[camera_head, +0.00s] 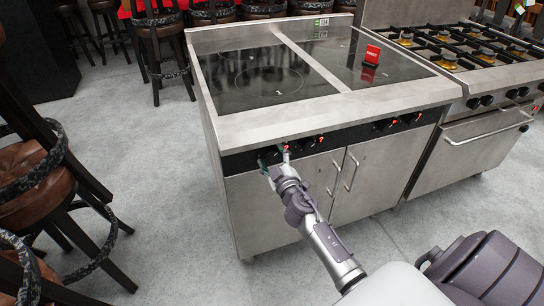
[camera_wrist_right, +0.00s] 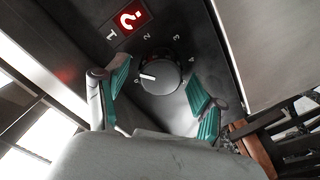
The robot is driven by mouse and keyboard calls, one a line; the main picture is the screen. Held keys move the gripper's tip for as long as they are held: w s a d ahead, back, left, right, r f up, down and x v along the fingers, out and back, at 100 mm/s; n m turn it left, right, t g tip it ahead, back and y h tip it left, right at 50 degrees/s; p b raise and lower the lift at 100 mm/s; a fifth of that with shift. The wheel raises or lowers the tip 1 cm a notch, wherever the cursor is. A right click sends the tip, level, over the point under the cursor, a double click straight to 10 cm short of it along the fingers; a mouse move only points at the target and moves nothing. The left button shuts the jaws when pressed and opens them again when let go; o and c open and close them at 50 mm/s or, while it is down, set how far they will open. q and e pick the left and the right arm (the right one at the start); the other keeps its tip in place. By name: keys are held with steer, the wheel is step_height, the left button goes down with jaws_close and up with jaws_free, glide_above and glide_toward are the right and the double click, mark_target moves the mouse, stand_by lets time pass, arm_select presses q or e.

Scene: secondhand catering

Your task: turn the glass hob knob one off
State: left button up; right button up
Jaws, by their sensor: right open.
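The glass hob (camera_head: 262,78) is a steel unit with a black glass top and a black front strip of knobs. One hob knob (camera_wrist_right: 160,75), round and dark grey, sits between the fingers of my right gripper in the right wrist view. Its white pointer line points left, toward a small mark that is hard to read. My right gripper (camera_head: 275,163) is at the leftmost knob position on the strip, mostly hiding that knob in the head view. Its green-padded fingers (camera_wrist_right: 158,72) are open, one on each side of the knob, with gaps showing. My left gripper is out of view.
A lit red display (camera_wrist_right: 131,16) is beside the knob, with printed numbers around. More knobs (camera_head: 385,125) are farther right on the strip. A red sign (camera_head: 371,56) stands on the glass. A gas range (camera_head: 480,75) adjoins at right. Stools (camera_head: 40,180) stand left; floor between is clear.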

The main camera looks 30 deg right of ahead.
steer(key=c, duration=1.1)
steer(key=shift+c, duration=0.2)
steer(key=shift+n, duration=0.4)
steer(key=n, duration=0.4)
steer(key=shift+f+b, duration=0.1)
steer(key=shift+b, duration=0.25)
steer(key=n, duration=0.5)
steer(key=shift+n, duration=0.3)
steer(key=o, duration=1.1)
steer(key=shift+w, duration=0.1)
